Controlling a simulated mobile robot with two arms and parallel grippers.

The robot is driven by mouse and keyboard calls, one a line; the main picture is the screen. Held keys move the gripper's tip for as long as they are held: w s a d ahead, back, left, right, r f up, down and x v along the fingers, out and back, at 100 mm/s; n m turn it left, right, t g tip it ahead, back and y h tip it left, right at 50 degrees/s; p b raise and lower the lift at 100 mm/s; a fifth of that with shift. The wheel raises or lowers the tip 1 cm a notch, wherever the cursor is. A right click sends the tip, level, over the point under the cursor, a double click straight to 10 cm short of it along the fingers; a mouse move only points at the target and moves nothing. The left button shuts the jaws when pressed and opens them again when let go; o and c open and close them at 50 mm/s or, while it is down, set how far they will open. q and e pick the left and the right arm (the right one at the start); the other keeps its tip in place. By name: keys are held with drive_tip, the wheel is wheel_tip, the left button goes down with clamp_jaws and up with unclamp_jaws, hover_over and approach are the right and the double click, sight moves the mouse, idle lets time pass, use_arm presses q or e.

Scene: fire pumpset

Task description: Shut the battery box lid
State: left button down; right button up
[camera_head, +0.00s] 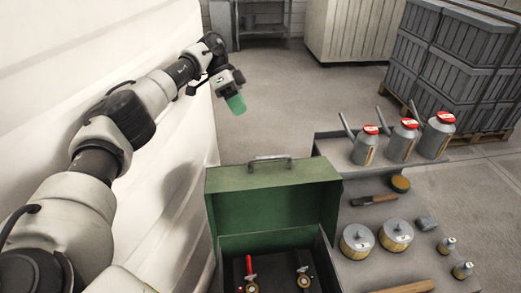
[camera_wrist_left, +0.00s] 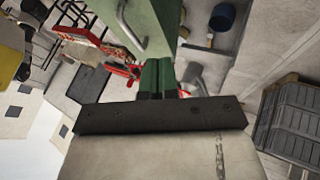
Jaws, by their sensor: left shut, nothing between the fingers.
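The green battery box (camera_head: 326,268) stands at the bottom centre of the head view. Its lid (camera_head: 262,215) is raised open, with a metal handle (camera_head: 270,159) along the top. In the left wrist view the green lid (camera_wrist_left: 163,15) and its handle (camera_wrist_left: 128,30) show beyond the fingers. My left gripper (camera_head: 236,104) is shut and empty, its green fingers pointing down. It is in the air behind and left of the lid, apart from it. Its fingers also show in the left wrist view (camera_wrist_left: 157,77). My right gripper is not in view.
Inside the box are a red-handled valve (camera_head: 250,268) and a brass valve (camera_head: 303,278). A grey bench (camera_head: 362,214) on the right holds red-capped cans (camera_head: 365,146), round tins (camera_head: 396,236) and a brush (camera_head: 374,200). A pale wall is close on the left. Crates (camera_head: 450,75) stand back right.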

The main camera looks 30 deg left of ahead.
use_arm(q)
drive_tip(key=p, duration=0.5)
hover_over(256, 164)
wheel_tip(256, 164, down, 7)
drive_tip(key=shift+w+a+r, duration=0.1)
drive_tip(key=shift+a, duration=0.05)
